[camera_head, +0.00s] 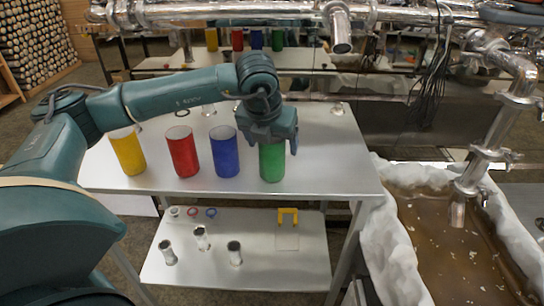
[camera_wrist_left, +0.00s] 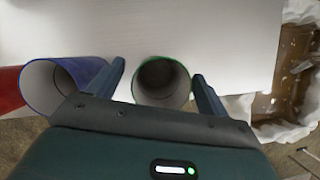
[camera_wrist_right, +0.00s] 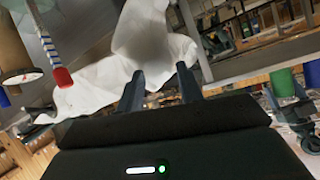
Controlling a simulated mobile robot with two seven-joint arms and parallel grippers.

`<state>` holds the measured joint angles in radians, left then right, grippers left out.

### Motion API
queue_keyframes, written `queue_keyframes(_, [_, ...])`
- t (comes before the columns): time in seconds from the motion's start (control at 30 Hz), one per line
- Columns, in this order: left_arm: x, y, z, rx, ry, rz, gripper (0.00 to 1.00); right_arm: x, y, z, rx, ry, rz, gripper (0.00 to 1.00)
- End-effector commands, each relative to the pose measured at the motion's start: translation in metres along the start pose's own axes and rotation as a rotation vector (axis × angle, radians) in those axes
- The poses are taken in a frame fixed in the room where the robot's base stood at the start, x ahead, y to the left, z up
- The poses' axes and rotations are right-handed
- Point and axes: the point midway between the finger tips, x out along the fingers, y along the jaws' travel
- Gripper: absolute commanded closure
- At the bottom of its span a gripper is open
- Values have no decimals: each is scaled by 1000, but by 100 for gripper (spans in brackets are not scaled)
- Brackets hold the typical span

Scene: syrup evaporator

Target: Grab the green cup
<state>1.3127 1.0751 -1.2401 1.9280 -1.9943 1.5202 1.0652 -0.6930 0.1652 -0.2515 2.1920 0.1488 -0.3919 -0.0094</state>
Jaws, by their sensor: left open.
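The green cup (camera_head: 272,163) stands upright on the metal table, at the right end of a row of cups. My left gripper (camera_head: 274,143) is above it, pointing down, with its fingers at the cup's upper part. In the left wrist view the green cup (camera_wrist_left: 162,82) lies between the two open fingers (camera_wrist_left: 160,85), with a gap on each side. The right finger looks nearer to it. My right gripper shows only in its own wrist view (camera_wrist_right: 160,85); its fingers are apart with nothing held between them.
A blue cup (camera_head: 225,154) stands close left of the green one, near the left finger. Red (camera_head: 182,152) and yellow (camera_head: 127,152) cups stand farther left. A lower shelf (camera_head: 290,262) holds small metal parts. A basin of brown liquid (camera_head: 465,255) is at the right. Pipes run above.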

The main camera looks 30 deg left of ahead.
Motion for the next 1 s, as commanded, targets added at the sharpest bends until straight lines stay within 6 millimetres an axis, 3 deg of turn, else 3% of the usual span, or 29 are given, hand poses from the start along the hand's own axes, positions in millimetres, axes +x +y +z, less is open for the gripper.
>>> queue_keyframes(0.13, [16,0,-1,1,1,0,22,0,0,0,-2,-1,0,64])
queue_keyframes(0.4, [18,-1,-1,1,0,-1,23,2,0,0,-4,-1,0,64])
queue_keyframes(1.0, [18,-1,0,1,-1,-1,70,2,0,0,-4,-1,0,64])
